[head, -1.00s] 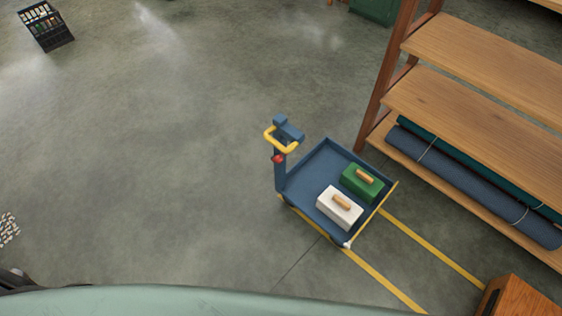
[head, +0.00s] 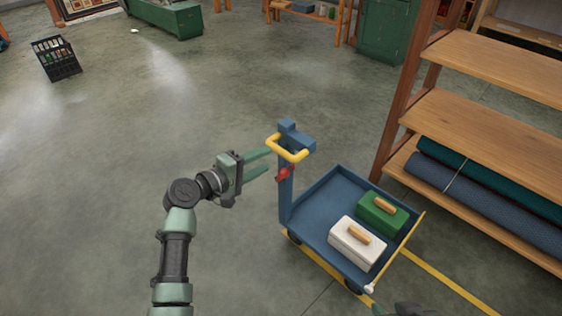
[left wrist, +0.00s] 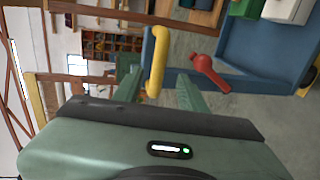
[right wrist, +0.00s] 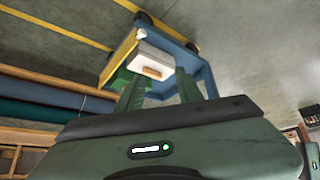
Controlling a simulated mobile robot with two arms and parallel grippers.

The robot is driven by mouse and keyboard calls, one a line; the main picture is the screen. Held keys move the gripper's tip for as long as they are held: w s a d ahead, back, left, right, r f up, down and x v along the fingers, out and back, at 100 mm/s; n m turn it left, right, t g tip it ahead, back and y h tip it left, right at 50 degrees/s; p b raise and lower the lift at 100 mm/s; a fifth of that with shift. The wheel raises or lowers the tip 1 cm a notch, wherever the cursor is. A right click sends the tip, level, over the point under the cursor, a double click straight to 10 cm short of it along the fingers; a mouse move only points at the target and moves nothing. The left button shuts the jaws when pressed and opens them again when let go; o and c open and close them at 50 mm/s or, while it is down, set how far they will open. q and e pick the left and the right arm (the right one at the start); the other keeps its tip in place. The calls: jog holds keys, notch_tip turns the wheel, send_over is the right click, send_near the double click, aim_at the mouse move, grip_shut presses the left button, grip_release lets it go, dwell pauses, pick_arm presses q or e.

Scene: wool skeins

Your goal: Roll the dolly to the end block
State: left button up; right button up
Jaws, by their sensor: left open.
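The blue dolly (head: 325,205) stands on the floor between yellow lines, carrying a white box (head: 352,245) and a green box (head: 380,215). Its post has a yellow handle (head: 284,153) and a red lever (head: 284,174). My left gripper (head: 268,160) is open, just left of the handle. In the left wrist view its fingers (left wrist: 160,92) are apart, with the handle (left wrist: 156,60) showing between them; I see no grip. My right gripper (right wrist: 161,90) is open and empty, pointing towards the dolly's box end. I cannot make out the end block.
A wooden shelf unit (head: 480,125) with rolled blue and teal mats (head: 490,205) stands close right of the dolly. A yellow floor line (head: 445,280) runs to the lower right. A black rack (head: 56,58) and green bench (head: 170,17) are far back.

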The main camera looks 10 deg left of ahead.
aim_at(278, 153)
pick_arm(q)
jog(key=b+x, duration=0.1)
jog(key=x, duration=0.6)
jog(key=shift+w+b, duration=0.1)
jog(key=shift+b, duration=0.3)
jog(key=shift+w+d, duration=0.25)
pick_arm(e)
jog(key=w+a+r+t+y, duration=0.1)
jog(key=w+a+r+t, duration=0.2)
jog(key=w+r+t, duration=0.2)
jog(key=w+r, duration=0.2)
jog(key=w, duration=0.1)
jog(key=shift+t+y, duration=0.3)
pick_arm(q)
jog(key=shift+c, duration=0.2)
grip_shut()
